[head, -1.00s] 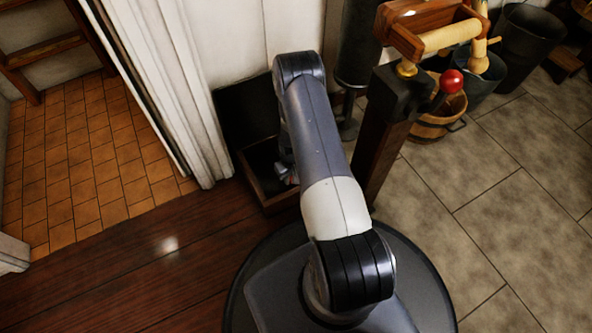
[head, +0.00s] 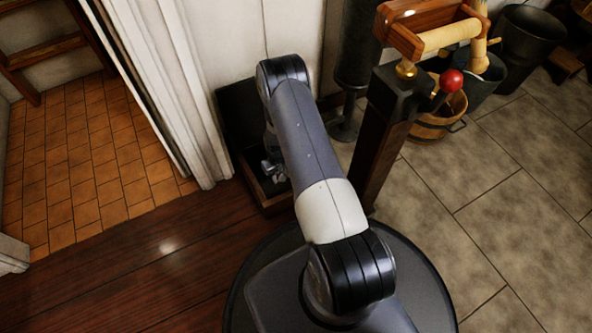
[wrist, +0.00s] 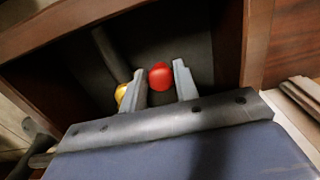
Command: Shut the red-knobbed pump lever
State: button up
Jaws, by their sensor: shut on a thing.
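In the wrist view a red knob (wrist: 160,76) sits between the two fingers of my gripper (wrist: 160,84), which is shut on it. A yellow, brass-like round end (wrist: 121,94) shows just left of the left finger, by a dark rod (wrist: 106,50). The knob's own stem is hidden. In the head view my gripper (head: 274,168) is low inside a dark open wooden box (head: 268,205), partly covered by my arm; the knob it holds cannot be made out there. Another red knob (head: 451,81) stands on a short lever on a dark post (head: 383,150), apart from my gripper.
The post carries a wooden frame with a pale roller (head: 452,37), right of my arm. A wooden bucket (head: 437,122) and dark buckets (head: 531,38) stand behind it. A white curtain or panel (head: 165,90) is close on the left. The tiled floor (head: 500,230) at right is clear.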

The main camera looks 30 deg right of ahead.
jog(key=shift+w+a+f, duration=0.15)
jog(key=shift+w+a, duration=0.15)
jog(key=shift+w, duration=0.3)
jog(key=shift+w+a+f, duration=0.1)
jog(key=shift+w+a, duration=0.15)
jog(key=shift+w, duration=0.3)
jog(key=shift+s, duration=0.1)
jog(key=shift+w+a, duration=0.15)
jog(key=shift+w, duration=1.25)
jog(key=o, duration=1.2)
jog(key=shift+s+f, duration=0.1)
jog(key=shift+s, duration=0.05)
jog(key=shift+c, duration=0.2)
notch_tip(320, 180, up, 11)
jog(key=p, duration=0.6)
jog(key=shift+r, duration=0.2)
